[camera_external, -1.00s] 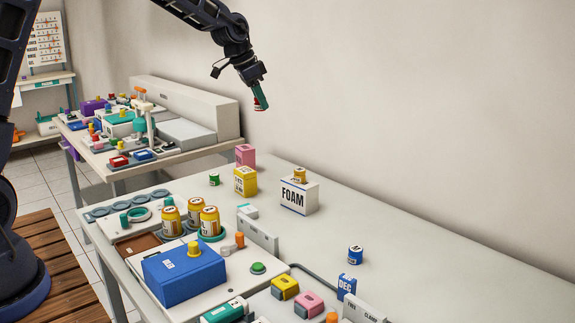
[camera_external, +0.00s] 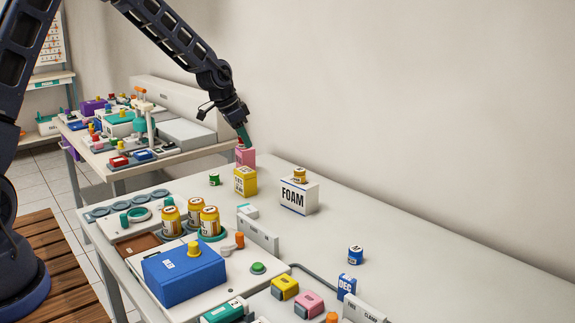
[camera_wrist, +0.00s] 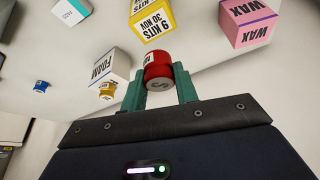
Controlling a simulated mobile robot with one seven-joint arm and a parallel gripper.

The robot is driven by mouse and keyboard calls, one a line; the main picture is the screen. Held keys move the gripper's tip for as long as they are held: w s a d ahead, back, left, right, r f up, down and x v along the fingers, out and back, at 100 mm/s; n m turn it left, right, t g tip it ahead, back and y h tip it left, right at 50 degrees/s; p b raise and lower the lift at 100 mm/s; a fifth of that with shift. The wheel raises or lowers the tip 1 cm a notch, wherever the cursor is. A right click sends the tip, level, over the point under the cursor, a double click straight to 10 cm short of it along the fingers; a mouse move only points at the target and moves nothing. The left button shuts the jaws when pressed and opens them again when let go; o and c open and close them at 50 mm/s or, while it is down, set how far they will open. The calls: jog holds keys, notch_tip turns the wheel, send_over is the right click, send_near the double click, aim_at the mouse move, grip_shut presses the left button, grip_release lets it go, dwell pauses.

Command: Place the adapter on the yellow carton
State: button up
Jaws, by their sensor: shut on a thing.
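My gripper (camera_external: 243,134) is shut on a small red cylinder, which I take to be the adapter (camera_wrist: 158,68). In the wrist view it has a white label and a grey end with a letter, and it sits between the two green fingers (camera_wrist: 160,88). In the external view the adapter (camera_external: 241,146) appears just above or in front of the pink box. The yellow carton (camera_external: 245,181) stands on the table right by the pink box. It also shows in the wrist view (camera_wrist: 150,20), beyond the adapter, with its top visible and bare.
The pink WAX box (camera_external: 248,160) stands behind the yellow carton. The white FOAM box (camera_external: 297,197) with a yellow jar (camera_external: 299,175) on it stands to the right. A green jar (camera_external: 214,180) is at the left. The table's right part is mostly clear.

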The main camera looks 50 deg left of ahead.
aim_at(250, 169)
jog(key=shift+f, duration=3.45)
jog(key=o, duration=1)
jog(key=shift+f, duration=0.1)
jog(key=shift+c, duration=0.2)
jog(key=v, duration=1.1)
jog(key=s+d+r+y, duration=0.1)
jog(key=s+d+r, duration=0.6)
jog(key=s+r, duration=0.35)
jog(key=s+d+r+n, duration=0.1)
jog(key=s+d+r, duration=0.1)
jog(key=s, duration=0.9)
jog(key=s+d+r+n, duration=0.1)
jog(key=s+d+r, duration=0.2)
jog(key=s, duration=0.8)
jog(key=s+d+r+n, duration=0.1)
jog(key=s+d+r, duration=0.2)
jog(key=s, duration=0.8)
notch_tip(250, 169, up, 2)
jog(key=shift+d+r+n, duration=0.2)
jog(key=shift+n, duration=0.2)
